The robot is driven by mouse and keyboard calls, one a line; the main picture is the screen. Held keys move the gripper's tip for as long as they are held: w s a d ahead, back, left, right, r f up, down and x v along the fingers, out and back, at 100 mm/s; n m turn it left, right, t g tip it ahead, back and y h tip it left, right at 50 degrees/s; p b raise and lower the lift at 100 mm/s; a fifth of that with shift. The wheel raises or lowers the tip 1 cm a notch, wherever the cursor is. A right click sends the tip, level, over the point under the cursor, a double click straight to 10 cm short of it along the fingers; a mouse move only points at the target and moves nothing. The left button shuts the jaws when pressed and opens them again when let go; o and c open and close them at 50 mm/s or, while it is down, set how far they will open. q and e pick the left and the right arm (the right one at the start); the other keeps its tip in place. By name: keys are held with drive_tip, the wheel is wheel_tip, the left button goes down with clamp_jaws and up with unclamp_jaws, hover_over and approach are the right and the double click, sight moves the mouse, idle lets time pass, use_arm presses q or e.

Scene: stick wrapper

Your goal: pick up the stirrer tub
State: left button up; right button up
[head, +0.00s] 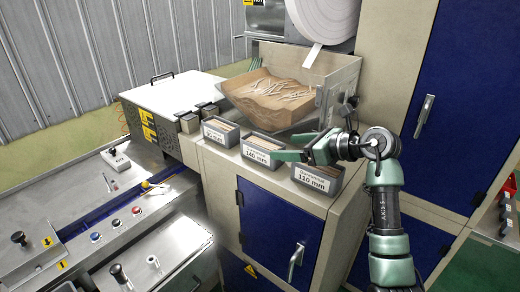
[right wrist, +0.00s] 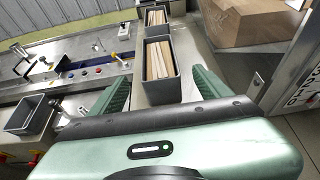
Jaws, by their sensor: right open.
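Three grey tubs of wooden sticks stand in a row on the cabinet top. The left tub (head: 221,132) has a label ending in "mm", the middle tub (head: 262,148) reads "140 mm", and the front right tub (head: 318,178) reads "110 mm". I cannot read which label names stirrers. My right gripper (head: 287,147) is open and empty above the row, between the middle and front right tubs. In the right wrist view, a stick-filled tub (right wrist: 161,78) lies ahead between the open fingers, with another tub (right wrist: 155,22) beyond it. My left gripper is out of view.
A machine bench with buttons (head: 115,222) lies to the left. A tall blue-doored cabinet (head: 440,90) stands at the right.

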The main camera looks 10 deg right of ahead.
sight(275, 143)
drive_tip(key=shift+w+a+f+p, duration=0.15)
drive_tip(key=shift+w+a+p, duration=0.6)
drive_tip(key=shift+p, duration=0.2)
drive_tip(key=p+x, duration=0.1)
drive_tip(key=x, duration=0.2)
drive_tip(key=shift+d+f, duration=0.1)
drive_tip(key=shift+f, duration=0.05)
drive_tip(key=shift+w+f, duration=0.2)
drive_tip(key=c, duration=1.5)
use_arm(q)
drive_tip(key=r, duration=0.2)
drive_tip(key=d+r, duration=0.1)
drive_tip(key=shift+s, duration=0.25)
